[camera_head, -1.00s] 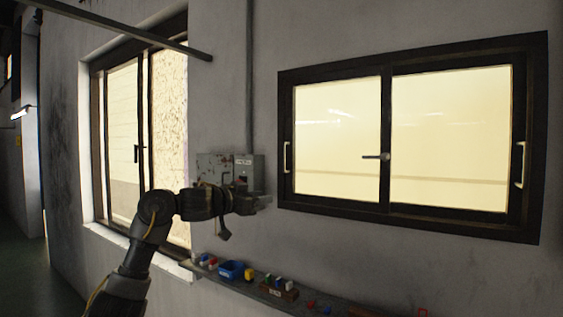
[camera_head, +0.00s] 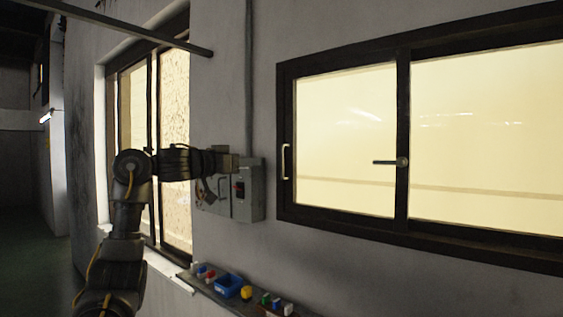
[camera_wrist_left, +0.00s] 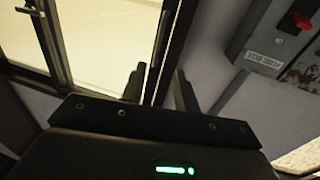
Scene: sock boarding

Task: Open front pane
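The front window (camera_head: 402,235) has a dark frame and two bright panes, a left pane (camera_head: 340,130) and a right pane (camera_head: 490,130). A pale upright handle (camera_head: 286,161) sits on its left edge. A latch lever (camera_head: 388,162) lies level on the middle bar. Its right end is out of view. My left gripper (camera_head: 228,160) is left of the window, in front of the grey switch box, apart from the handle. In the left wrist view the fingers (camera_wrist_left: 160,85) stand apart with nothing between them. A dark window frame (camera_wrist_left: 172,35) and a glowing pane (camera_wrist_left: 100,35) lie beyond.
The grey switch box (camera_head: 250,192) with a red switch (camera_wrist_left: 302,20) is on the wall beside my left gripper. A ledge (camera_head: 215,292) below holds a blue bin (camera_head: 229,284) and small coloured items. Another window (camera_head: 174,140) is on the left wall.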

